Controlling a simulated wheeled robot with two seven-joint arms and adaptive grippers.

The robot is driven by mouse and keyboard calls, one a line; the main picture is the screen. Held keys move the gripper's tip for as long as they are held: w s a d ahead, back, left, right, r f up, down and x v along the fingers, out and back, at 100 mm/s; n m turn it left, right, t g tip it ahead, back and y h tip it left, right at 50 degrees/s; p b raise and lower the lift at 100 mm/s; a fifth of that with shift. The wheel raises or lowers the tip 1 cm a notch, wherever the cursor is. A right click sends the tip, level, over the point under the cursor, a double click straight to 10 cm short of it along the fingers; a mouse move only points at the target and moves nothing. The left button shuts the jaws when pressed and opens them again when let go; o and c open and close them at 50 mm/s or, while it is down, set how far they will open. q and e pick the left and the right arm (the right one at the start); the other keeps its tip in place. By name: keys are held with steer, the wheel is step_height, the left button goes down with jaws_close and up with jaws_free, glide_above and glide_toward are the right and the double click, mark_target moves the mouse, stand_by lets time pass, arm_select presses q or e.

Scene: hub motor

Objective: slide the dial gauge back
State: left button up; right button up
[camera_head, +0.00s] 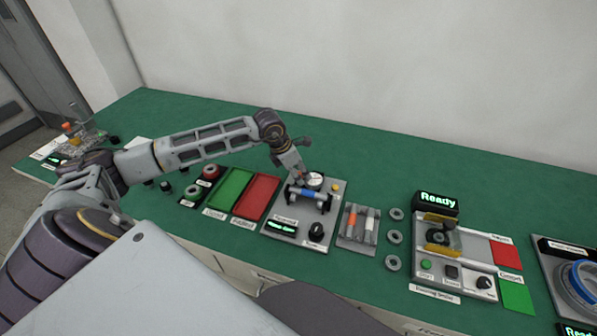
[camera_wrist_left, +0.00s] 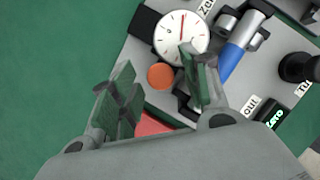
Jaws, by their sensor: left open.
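The dial gauge (camera_head: 315,180), with a round white face and a red needle, sits at the back of a grey test station. It shows large in the left wrist view (camera_wrist_left: 182,34). My left gripper (camera_head: 299,177) is open beside the gauge; its fingers (camera_wrist_left: 157,66) stand apart in the wrist view. One finger overlaps the lower edge of the dial there; I cannot tell whether it touches. A round orange knob (camera_wrist_left: 160,76) shows between the fingers, below the dial. A blue and silver shaft (camera_wrist_left: 240,48) lies beside the gauge on the station. My right gripper is not in view.
The station carries a black knob (camera_head: 316,232) and a small green display. Green and red trays (camera_head: 232,190) lie to its left. A shaft rack (camera_head: 358,226), grey rings and a "Ready" station (camera_head: 455,250) stand to its right. The green table behind is clear.

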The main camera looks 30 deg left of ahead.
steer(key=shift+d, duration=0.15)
arm_select(q)
steer(key=shift+c, duration=0.8)
jaws_close()
steer(key=shift+w, duration=0.15)
steer(key=shift+w+a+b, duration=0.15)
steer(key=shift+w+b, duration=0.3)
steer(key=shift+w, duration=0.2)
steer(key=shift+w+a, duration=0.1)
steer(key=shift+w, duration=0.2)
steer(key=shift+w+b, duration=0.3)
steer(key=shift+w+a+r, duration=0.15)
steer(key=shift+w+a, duration=0.05)
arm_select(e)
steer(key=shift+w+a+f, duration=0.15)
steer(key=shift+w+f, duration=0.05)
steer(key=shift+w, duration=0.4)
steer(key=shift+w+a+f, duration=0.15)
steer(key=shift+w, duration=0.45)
